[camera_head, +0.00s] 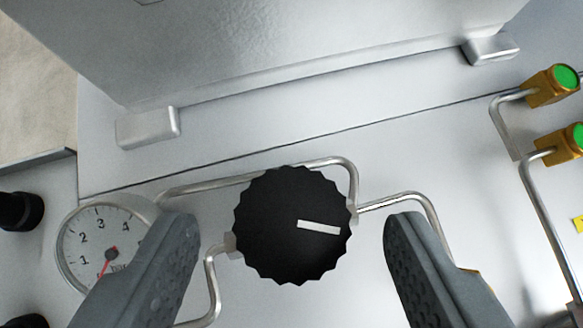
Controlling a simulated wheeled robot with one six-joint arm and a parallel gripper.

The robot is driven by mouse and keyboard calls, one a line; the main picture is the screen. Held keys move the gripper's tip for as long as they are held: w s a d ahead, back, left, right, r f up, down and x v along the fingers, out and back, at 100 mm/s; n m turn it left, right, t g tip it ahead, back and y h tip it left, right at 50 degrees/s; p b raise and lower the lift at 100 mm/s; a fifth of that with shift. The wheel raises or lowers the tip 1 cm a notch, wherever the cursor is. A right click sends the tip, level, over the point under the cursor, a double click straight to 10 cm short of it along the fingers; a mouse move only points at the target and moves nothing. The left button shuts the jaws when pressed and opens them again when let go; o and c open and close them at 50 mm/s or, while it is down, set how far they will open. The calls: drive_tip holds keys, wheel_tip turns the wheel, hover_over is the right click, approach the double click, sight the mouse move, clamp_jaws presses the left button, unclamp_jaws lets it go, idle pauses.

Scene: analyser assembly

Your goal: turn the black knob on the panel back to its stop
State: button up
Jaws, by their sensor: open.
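The black knob (285,245) with a scalloped edge is near the middle of the head camera view, on the light grey panel (300,145). Its white pointer line lies nearly level, pointing right and tilted slightly down. My gripper (295,228) is open, with one dark grey finger to the left of the knob and the other to the right. There is a visible gap on both sides in the picture, and neither finger appears to touch the knob. I cannot tell how far the fingertips are above the panel.
Thin metal tubes (260,172) run beside the knob. A pressure gauge (100,245) sits left, partly covered by my finger, its red needle pointing low. Brass fittings with green ends (553,86) are at the right. A grey housing (280,45) stands behind. Black round parts (20,211) are at the left edge.

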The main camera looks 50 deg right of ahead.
drive_tip(key=shift+x, duration=0.9)
drive_tip(key=c, duration=1)
